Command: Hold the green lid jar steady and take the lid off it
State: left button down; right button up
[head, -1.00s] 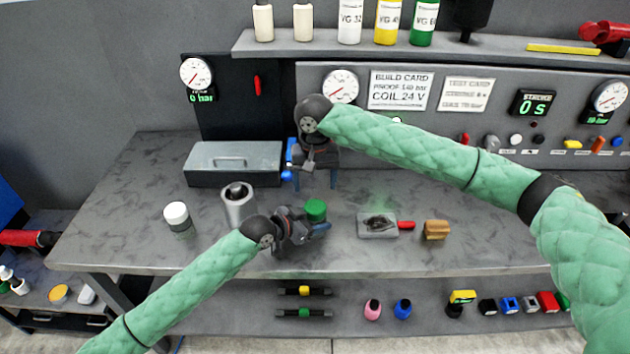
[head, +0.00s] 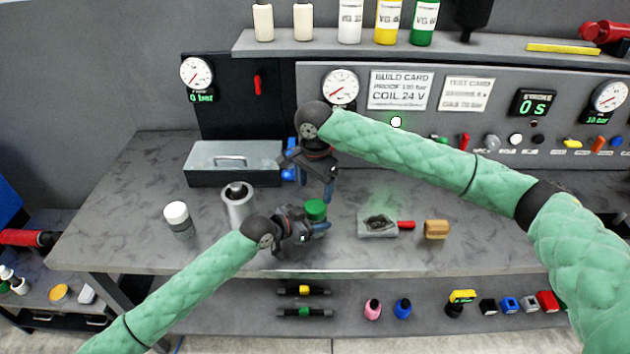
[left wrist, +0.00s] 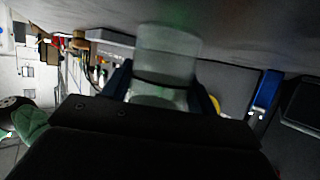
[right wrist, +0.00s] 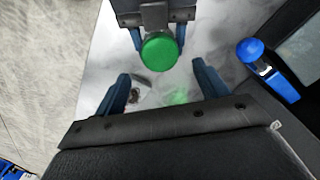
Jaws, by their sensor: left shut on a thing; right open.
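The green lid (head: 316,208) sits on the jar, which stands upright on the bench near its front. My left gripper (head: 322,230) is shut on the jar from the front left. In the left wrist view the pale glassy jar body (left wrist: 168,55) is between its blue fingers. My right gripper (head: 315,196) is open and empty, pointing down behind and above the lid. In the right wrist view the green lid (right wrist: 159,51) lies ahead of the spread fingers (right wrist: 160,90), apart from them, with the left gripper beside it. The jar body is mostly hidden in the head view.
A white-lidded jar (head: 177,216) and a metal cylinder (head: 238,200) stand to the left. A blue-topped thing (right wrist: 251,50) is near the right gripper.

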aim_at(315, 205)
jog(key=shift+f, duration=3.25)
jog(key=c, duration=1)
jog(key=n, duration=0.6)
jog(key=shift+n, duration=0.3)
jog(key=o, duration=1)
jog(key=shift+o, duration=0.2)
